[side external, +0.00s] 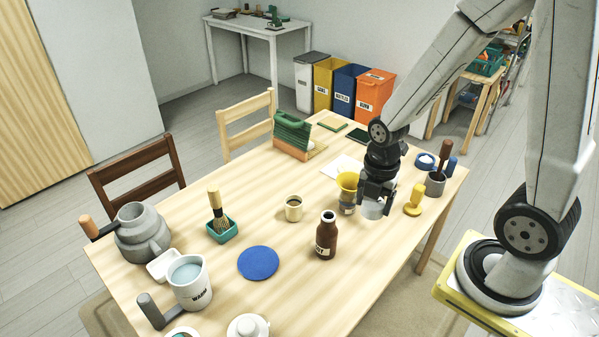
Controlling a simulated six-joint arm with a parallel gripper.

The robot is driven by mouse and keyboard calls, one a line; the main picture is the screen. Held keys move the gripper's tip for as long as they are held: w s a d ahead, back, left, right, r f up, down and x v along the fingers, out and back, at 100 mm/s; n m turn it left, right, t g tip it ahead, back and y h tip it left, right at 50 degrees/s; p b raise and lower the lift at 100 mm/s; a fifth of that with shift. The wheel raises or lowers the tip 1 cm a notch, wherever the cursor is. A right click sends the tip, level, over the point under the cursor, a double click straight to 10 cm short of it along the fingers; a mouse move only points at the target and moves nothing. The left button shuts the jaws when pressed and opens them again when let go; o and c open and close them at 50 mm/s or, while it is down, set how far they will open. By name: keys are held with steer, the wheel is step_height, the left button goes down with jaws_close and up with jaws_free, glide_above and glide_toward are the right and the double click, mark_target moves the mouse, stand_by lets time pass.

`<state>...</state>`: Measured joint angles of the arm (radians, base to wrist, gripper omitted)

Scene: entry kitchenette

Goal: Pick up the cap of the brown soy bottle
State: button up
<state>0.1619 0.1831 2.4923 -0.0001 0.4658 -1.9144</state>
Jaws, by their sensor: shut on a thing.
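The brown soy bottle (326,240) stands upright near the front middle of the wooden table, with a pale label. Its mouth looks dark and open, and I see no cap on it. My gripper (374,203) points down to the right of the bottle, above the table and apart from the bottle. It is shut on a pale, round, cap-like piece (372,211) that shows below the fingers. The fingers hide its upper part, so I cannot tell for certain that it is the soy bottle's cap.
A jar with a yellow funnel top (347,183) stands close left of my gripper. A yellow-handled stamp (414,200) is to the right. A cream cup (293,209), blue round mat (258,263) and white mug (191,283) stand leftward.

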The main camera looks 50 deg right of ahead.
steer(key=shift+s+a+r, duration=0.1)
steer(key=shift+s+r, duration=0.25)
steer(key=shift+s, duration=0.5)
steer(key=shift+w, duration=0.1)
stand_by(0.8)
steer(key=shift+w+a+f, duration=0.2)
steer(key=shift+w+f, duration=0.05)
steer(key=shift+w, duration=0.15)
steer(key=w+a+f+n, duration=0.1)
steer(key=w+a+f, duration=0.9)
steer(key=a+f, duration=0.1)
steer(key=shift+w+a+f, duration=0.2)
steer(key=shift+w+f, duration=0.15)
steer(key=shift+f, duration=0.5)
steer(key=shift+w, duration=0.1)
